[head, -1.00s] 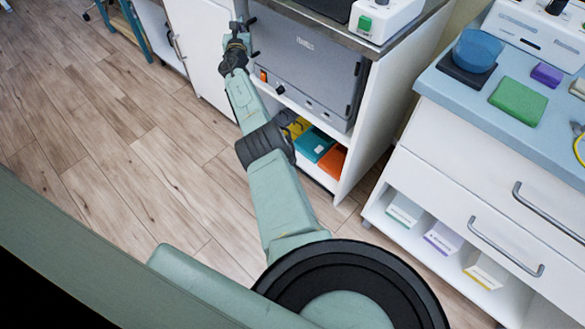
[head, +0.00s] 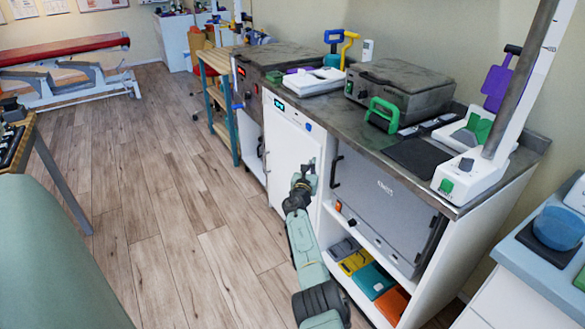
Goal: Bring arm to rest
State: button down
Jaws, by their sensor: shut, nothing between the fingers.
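My arm reaches out from the bottom of the head view in front of the long counter. My gripper (head: 309,170) is at its far end, small in the picture, shut and empty. It shows in front of the white cabinet door (head: 286,150), left of the grey oven-like unit (head: 385,205). I cannot tell whether it touches the door or the dark handle beside it.
The steel worktop (head: 415,158) carries several devices, with a green-handled one (head: 382,114) near its front edge. Coloured boxes fill the low shelf, including a teal one (head: 372,279). A blue-topped cabinet (head: 545,265) stands right. Wooden floor (head: 165,190) lies open at left.

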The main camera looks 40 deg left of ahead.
jog(key=s+a+p, duration=0.1)
jog(key=s+a, duration=0.1)
jog(key=s, duration=0.4)
jog(key=shift+f, duration=0.1)
